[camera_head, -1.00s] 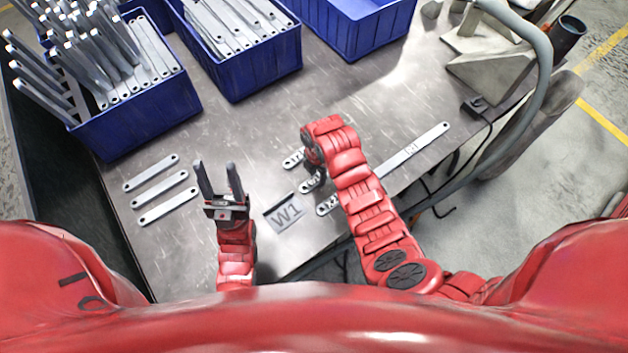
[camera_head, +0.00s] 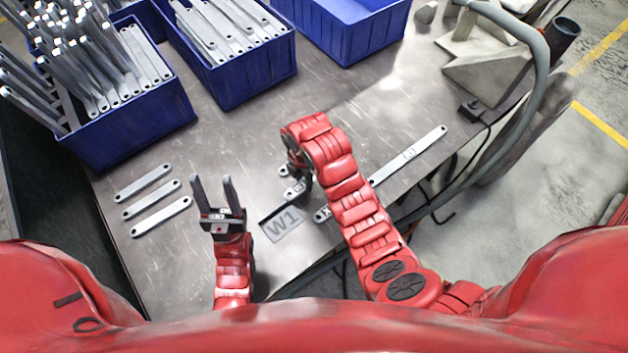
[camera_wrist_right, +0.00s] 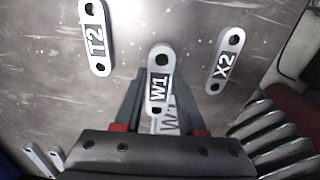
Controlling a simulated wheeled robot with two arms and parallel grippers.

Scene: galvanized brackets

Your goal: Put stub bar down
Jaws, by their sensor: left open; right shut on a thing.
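The stub bar (camera_wrist_right: 159,72), a short grey bar with a hole at each end and a W1 tag, sits between the fingers of my right gripper (camera_wrist_right: 155,105) in the right wrist view. My right gripper (camera_head: 297,176) is shut on it over the table, left of the red forearm in the head view. Whether the bar touches the table is unclear. A grey W1 label (camera_head: 283,224) lies on the table just below the gripper; in the wrist view the bar partly hides it. My left gripper (camera_head: 217,197) is open and empty, left of the label.
Bars tagged T2 (camera_wrist_right: 97,40) and X2 (camera_wrist_right: 225,62) lie either side of the held bar. Three plain bars (camera_head: 153,199) lie at left. Blue bins (camera_head: 130,130) stand at the back. A long bar (camera_head: 420,150) lies right of my right arm.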

